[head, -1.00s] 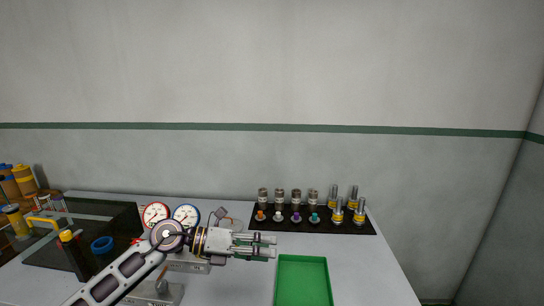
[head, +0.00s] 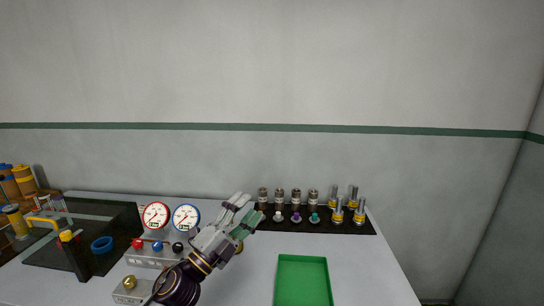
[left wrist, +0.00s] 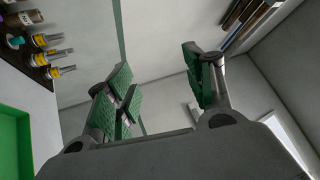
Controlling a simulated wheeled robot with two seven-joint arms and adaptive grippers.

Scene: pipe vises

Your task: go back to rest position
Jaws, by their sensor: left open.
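My left gripper (head: 243,215) is raised over the table, in front of the gauge unit and left of the green tray. Its fingers point up and to the right. In the left wrist view its green-padded fingers (left wrist: 165,92) stand wide apart with nothing between them. The gripper covers part of the gauge unit and the left end of the black mat in the head view. My right gripper is in neither view.
A black mat (head: 292,225) holds several fittings at the back. A green tray (head: 303,257) lies at the front. The gauge unit (head: 157,215) stands left of the gripper. A dark panel (head: 115,215) with a blue ring (head: 102,244) is further left.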

